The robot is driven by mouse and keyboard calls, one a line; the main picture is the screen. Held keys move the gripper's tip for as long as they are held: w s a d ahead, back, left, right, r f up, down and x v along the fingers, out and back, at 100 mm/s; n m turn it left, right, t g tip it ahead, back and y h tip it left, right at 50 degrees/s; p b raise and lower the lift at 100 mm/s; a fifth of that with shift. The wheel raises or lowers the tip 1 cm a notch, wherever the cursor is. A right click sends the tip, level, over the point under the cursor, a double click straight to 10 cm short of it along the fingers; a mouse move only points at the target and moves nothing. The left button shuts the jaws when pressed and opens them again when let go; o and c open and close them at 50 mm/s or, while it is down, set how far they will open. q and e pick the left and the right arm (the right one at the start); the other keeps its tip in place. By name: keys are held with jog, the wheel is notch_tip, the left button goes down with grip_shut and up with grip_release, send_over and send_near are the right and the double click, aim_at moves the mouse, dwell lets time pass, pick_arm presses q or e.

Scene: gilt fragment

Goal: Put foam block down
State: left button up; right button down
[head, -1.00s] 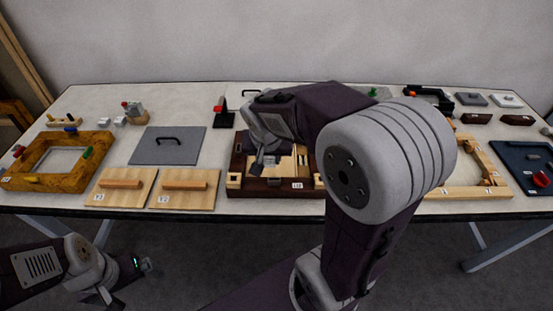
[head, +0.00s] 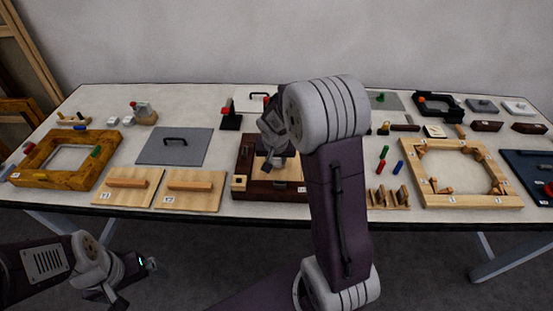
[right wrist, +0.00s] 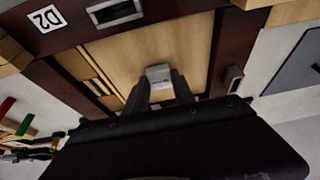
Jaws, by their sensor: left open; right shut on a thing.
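A small pale grey block (right wrist: 158,73), which looks like the foam block, is between the fingertips of my right gripper (right wrist: 162,86). My right gripper is shut on it, over the light wooden floor (right wrist: 130,45) of a dark wooden box. The box (head: 242,188) is at the middle of the table in the head view, partly behind my right arm. I cannot tell whether the block touches the floor. My left gripper (head: 150,264) is open and empty, low at the left in front of the table.
The box has metal latches (right wrist: 115,12) and slim wooden strips inside. Two wooden boards with handles (head: 128,184) and a grey handled panel (head: 173,146) lie to its left. A light wooden frame (head: 465,200) and small coloured pegs lie to its right.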

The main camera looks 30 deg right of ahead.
jog(key=shift+s+f, duration=0.1)
jog(key=shift+f, duration=0.05)
jog(key=c, duration=1.1)
grip_release()
jog(key=shift+o, duration=0.2)
jog(key=shift+r, duration=0.5)
jog(key=p+v, duration=0.1)
jog(key=v, duration=1.1)
jog(key=s+a+f+n+g, duration=0.1)
jog(key=s+a+f+n, duration=0.1)
jog(key=s+a+f, duration=0.1)
jog(key=s+a+f+n+y, duration=0.1)
jog(key=s+a+f+n, duration=0.1)
jog(key=s, duration=0.4)
jog(key=s+a+f+n+g+y, duration=0.1)
jog(key=s+a+f+n, duration=0.1)
jog(key=s+a+f, duration=0.2)
jog(key=shift+s+f+g, duration=0.15)
jog(key=shift+s+f, duration=0.05)
jog(key=shift+f, duration=0.45)
jog(key=shift+s+f+g, duration=0.15)
jog(key=shift+s+f, duration=0.05)
jog(key=shift+f, duration=0.4)
